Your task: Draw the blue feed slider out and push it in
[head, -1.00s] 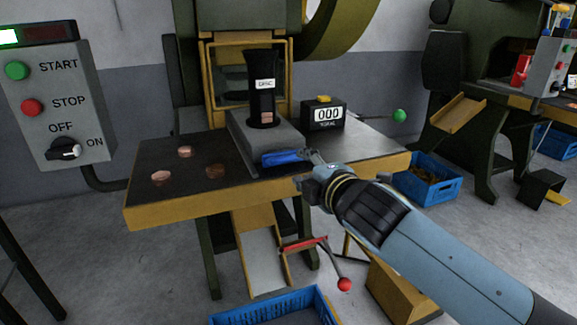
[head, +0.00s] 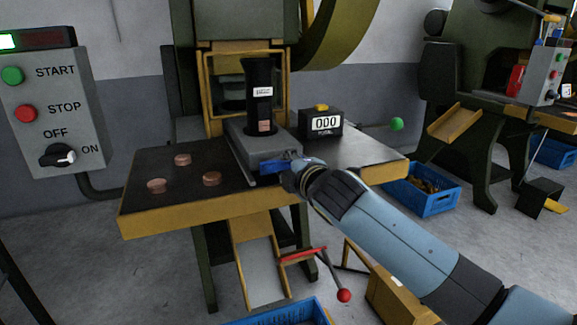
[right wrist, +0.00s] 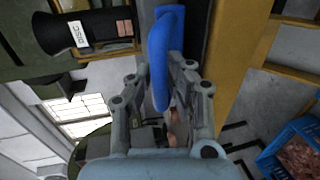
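The blue feed slider (head: 273,167) sits at the front of the grey feed block (head: 262,147) on the press table, below the black disc tube (head: 260,95). My right gripper (head: 288,173) is at the slider's right end and hides part of it. In the right wrist view the blue slider (right wrist: 164,55) lies between the two fingers (right wrist: 162,82), which close in on both sides of it. They appear to grip it, though the contact is partly hidden. My left gripper is not in view.
Several copper discs (head: 183,160) lie on the dark table top (head: 235,188). A counter box (head: 322,123) stands behind the slider. A control box (head: 55,110) is at the left. A red-handled lever (head: 343,295) and blue crates (head: 430,188) are lower down.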

